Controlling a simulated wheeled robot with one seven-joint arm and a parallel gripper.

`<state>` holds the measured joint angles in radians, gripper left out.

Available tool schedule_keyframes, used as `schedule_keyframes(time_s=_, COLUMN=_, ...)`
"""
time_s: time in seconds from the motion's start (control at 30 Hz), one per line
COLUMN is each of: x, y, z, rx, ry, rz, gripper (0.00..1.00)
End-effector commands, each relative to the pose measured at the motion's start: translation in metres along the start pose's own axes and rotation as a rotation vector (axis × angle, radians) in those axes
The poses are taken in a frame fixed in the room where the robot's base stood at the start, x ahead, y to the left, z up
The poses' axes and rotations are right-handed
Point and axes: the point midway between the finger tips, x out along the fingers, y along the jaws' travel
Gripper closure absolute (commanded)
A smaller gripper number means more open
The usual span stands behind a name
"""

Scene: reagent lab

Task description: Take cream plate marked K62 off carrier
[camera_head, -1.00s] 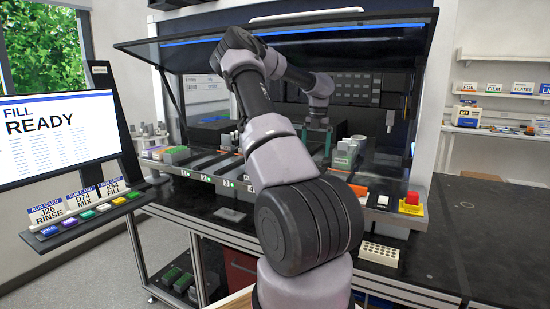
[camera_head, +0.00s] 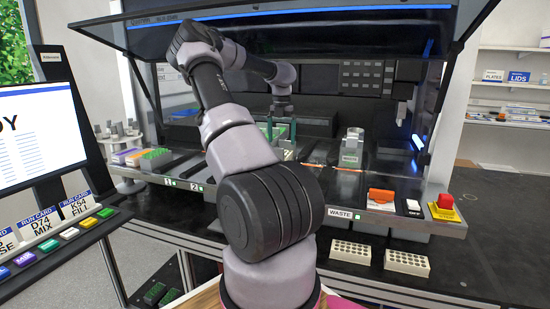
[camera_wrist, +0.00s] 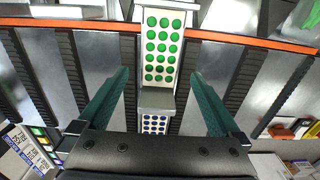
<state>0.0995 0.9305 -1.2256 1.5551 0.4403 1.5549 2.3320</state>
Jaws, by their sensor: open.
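A pale plate with green wells (camera_wrist: 163,48) lies ahead in the wrist view, on a narrow grey carrier (camera_wrist: 157,99). A second pale block with blue wells (camera_wrist: 156,124) shows nearer, partly cut off by my gripper's body. No K62 mark is readable, so I cannot tell which is the named plate. My gripper (camera_wrist: 158,76) has its two teal fingers spread, one on each side of the carrier line, with nothing held. In the head view, my gripper (camera_head: 280,130) points down inside the open machine, with green showing behind and between its fingers.
The raised hood (camera_head: 290,27) hangs above my arm. A waste container (camera_head: 351,148) stands right of my gripper. An orange piece (camera_head: 381,196) and a red button (camera_head: 445,203) are on the front edge. White racks (camera_head: 407,263) sit on the dark bench, clear at right.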

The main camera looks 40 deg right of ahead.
Motion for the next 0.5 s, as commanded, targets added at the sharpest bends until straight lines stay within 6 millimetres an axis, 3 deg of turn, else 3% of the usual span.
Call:
schedule_keyframes(time_s=0.27, x=0.023, y=-0.001, z=-0.001, rx=0.0, ry=0.001, rz=0.0, gripper=0.0)
schedule_keyframes(time_s=0.5, x=0.057, y=-0.004, z=-0.006, rx=0.001, ry=0.003, rz=-0.001, gripper=0.0)
